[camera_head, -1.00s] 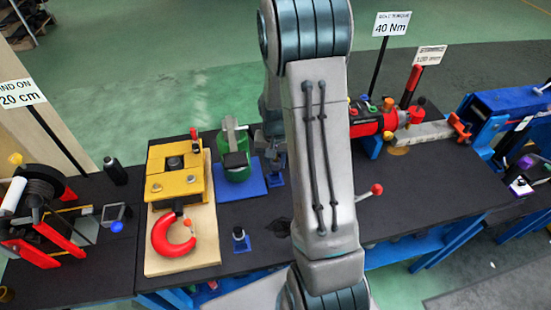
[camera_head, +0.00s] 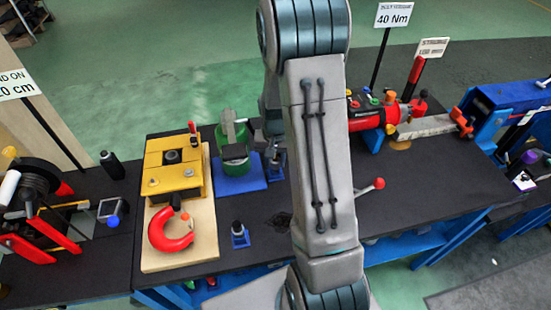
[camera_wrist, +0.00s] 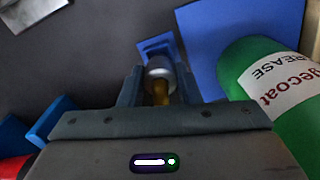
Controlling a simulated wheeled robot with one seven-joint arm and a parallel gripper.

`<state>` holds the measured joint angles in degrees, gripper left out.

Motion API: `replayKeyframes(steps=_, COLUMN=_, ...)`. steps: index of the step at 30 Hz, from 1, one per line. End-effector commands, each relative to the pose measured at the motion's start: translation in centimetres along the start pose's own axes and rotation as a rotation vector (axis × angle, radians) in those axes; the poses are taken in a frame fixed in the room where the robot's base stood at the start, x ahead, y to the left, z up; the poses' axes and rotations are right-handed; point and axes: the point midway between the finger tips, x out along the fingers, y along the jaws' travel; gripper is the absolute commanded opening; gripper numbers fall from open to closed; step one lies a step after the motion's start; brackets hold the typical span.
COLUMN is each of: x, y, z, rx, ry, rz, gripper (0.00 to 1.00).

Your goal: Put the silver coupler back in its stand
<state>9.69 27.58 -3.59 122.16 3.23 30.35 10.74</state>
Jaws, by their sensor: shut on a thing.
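My gripper (camera_wrist: 160,88) is shut on the silver coupler (camera_wrist: 158,67), a short pale metal cylinder with a brass-coloured part (camera_wrist: 160,92) between the fingers. A blue stand (camera_wrist: 153,44) lies just beyond the coupler in the wrist view. I cannot tell whether the coupler touches it or sits in it. In the head view a blue stand (camera_head: 277,169) shows beside the green can, close to my gripper's dark end. My arm hides much of that area, and the coupler cannot be made out there.
A green grease can (camera_wrist: 262,85) stands on a blue base (camera_head: 241,181), close to the right of my gripper in the wrist view. A small blue stand (camera_head: 240,238) is nearer.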

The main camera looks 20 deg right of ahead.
Motion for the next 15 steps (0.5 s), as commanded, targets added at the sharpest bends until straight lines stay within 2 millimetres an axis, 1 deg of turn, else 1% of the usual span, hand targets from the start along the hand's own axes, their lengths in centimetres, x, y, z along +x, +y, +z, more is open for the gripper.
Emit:
replayKeyframes(steps=3, x=0.7, y=0.0, z=0.0, rx=0.0, ry=0.0, rz=0.0, gripper=0.01)
replayKeyframes(steps=15, x=2.3, y=0.0, z=0.0, rx=0.0, ry=0.0, rz=0.0, gripper=0.01)
